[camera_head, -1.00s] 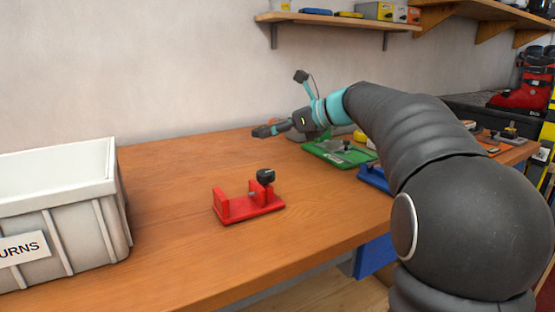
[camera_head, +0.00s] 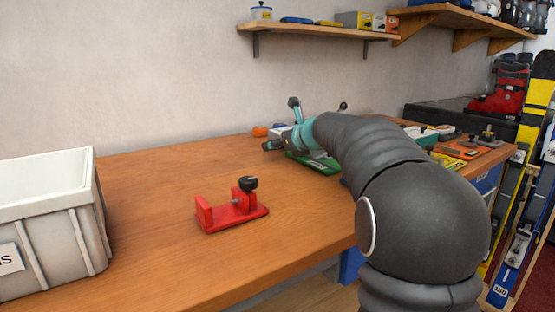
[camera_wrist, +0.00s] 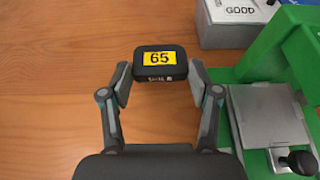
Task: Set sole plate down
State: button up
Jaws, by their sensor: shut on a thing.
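The sole plate is a small dark block with a yellow label reading 65 (camera_wrist: 159,62). In the wrist view my gripper (camera_wrist: 160,84) is shut on it, one finger at each side. Bare wood shows around the plate; its height above the bench is hard to tell. In the head view my gripper (camera_head: 270,146) is low over the back of the bench, left of a green fixture (camera_head: 322,165). The plate is too small to make out there. In the wrist view the green fixture (camera_wrist: 262,60) stands to the right, with a grey metal plate (camera_wrist: 268,115) and black knob (camera_wrist: 298,162).
A grey box marked GOOD (camera_wrist: 232,33) stands at the top right of the wrist view. A red clamp fixture (camera_head: 232,211) sits mid-bench. A grey-white bin (camera_head: 50,220) stands at the left. An orange object (camera_head: 260,131) lies behind my gripper. Bare wood lies between bin and clamp.

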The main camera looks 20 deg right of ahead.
aim_at(279, 163)
jog(key=shift+f+b, duration=0.5)
jog(key=shift+f, duration=1.2)
jog(key=shift+f, duration=0.15)
jog(key=o, duration=0.9)
